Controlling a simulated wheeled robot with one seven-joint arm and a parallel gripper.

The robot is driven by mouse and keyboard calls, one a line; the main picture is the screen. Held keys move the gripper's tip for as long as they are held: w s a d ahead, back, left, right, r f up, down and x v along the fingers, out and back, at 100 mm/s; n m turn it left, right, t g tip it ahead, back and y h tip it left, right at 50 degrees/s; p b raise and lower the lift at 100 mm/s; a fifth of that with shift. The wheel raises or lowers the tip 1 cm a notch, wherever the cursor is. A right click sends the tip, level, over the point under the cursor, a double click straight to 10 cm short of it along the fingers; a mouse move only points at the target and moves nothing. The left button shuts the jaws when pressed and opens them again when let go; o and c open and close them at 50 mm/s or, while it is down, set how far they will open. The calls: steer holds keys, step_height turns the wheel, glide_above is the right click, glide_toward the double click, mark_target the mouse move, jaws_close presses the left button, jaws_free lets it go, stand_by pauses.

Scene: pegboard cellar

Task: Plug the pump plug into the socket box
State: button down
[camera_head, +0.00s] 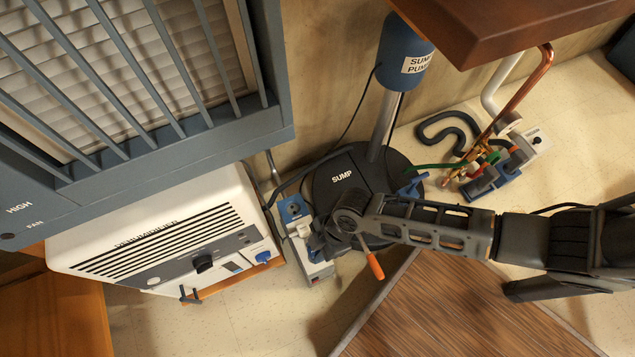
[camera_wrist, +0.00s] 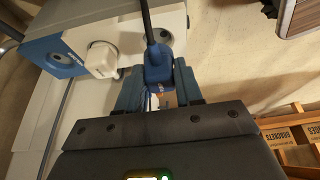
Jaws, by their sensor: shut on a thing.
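The socket box (camera_head: 318,270) is a pale box with a blue end, standing on the floor beside the sump lid. It also shows in the wrist view (camera_wrist: 122,32), with a white plug (camera_wrist: 101,60) in one outlet and a dark round outlet (camera_wrist: 157,34) beside it. My gripper (camera_wrist: 159,88) is shut on the blue pump plug (camera_wrist: 158,66), whose black cord runs up across the round outlet. In the head view my gripper (camera_head: 320,238) is at the box and hides part of it. I cannot tell whether the plug touches the box.
The white dehumidifier (camera_head: 160,235) stands close on the left. Behind are the black sump lid (camera_head: 350,178) and the blue sump pump (camera_head: 402,52). Copper pipes (camera_head: 525,90) and a small pump unit (camera_head: 490,175) are at the right. A brown wooden surface (camera_head: 440,310) lies in front.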

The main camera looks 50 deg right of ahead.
steer(key=shift+f+b, duration=1.25)
steer(key=shift+f, duration=0.4)
stand_by(1.6)
steer(key=shift+r, duration=0.1)
stand_by(0.8)
steer(key=shift+c, duration=0.8)
jaws_free()
steer(key=shift+r, duration=0.1)
steer(key=shift+r+p, duration=3.35)
steer(key=shift+r, duration=0.1)
